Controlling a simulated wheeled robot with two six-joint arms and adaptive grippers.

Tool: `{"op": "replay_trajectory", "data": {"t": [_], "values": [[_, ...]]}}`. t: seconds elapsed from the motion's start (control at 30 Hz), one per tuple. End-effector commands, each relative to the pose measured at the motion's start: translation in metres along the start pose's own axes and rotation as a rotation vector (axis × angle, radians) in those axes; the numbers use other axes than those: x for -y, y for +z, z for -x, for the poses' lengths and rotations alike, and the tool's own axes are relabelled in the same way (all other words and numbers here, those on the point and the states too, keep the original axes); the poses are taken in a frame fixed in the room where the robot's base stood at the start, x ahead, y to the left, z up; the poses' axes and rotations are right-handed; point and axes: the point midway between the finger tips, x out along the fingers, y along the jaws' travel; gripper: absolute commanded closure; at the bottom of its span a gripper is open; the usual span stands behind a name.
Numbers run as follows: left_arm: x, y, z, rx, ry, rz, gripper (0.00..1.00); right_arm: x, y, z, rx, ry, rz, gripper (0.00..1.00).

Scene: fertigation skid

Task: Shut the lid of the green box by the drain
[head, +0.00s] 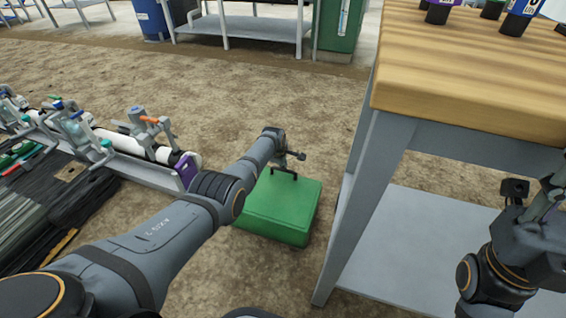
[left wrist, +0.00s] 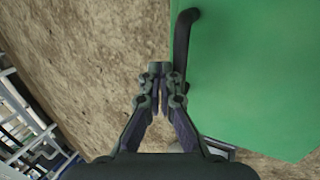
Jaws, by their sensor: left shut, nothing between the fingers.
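The green box (head: 278,212) stands on the ground left of the wooden-topped table. Its green lid lies flat on top in the head view, with no gap that I can see. A black handle (head: 284,172) shows at the lid's far edge; it also shows in the left wrist view (left wrist: 183,45). My left gripper (head: 291,157) is shut and empty close to this handle. In the left wrist view its fingertips (left wrist: 160,72) are beside the handle, over bare ground, with the green lid (left wrist: 255,70) to the right. My right gripper (head: 548,205) is at the right edge, partly cut off.
The table (head: 470,75) with a wooden top and grey legs stands right of the box, with a lower shelf (head: 400,235). A pipe assembly with valves (head: 150,150) lies at left. Bare ground (head: 240,85) is open beyond the box.

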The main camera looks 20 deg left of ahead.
Motion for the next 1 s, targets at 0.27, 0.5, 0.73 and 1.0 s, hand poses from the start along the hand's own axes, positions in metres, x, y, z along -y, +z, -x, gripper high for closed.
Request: {"op": "replay_trajectory", "data": {"t": [0.27,0.5,0.73,1.0], "values": [[-0.001,0.000,0.013,0.000,0.002,0.000,1.00,0.000,0.000,0.000,0.000,0.000,0.000,0.64],[0.000,0.000,0.046,-0.001,0.003,0.000,1.00,0.000,0.000,0.000,0.000,-0.001,0.000,0.64],[0.000,0.000,0.091,0.000,0.002,0.000,1.00,0.000,0.000,0.000,0.000,-0.001,0.000,0.64],[0.001,0.000,0.119,0.000,-0.001,0.000,1.00,0.000,0.000,0.000,0.000,-0.001,0.000,0.64]]}}
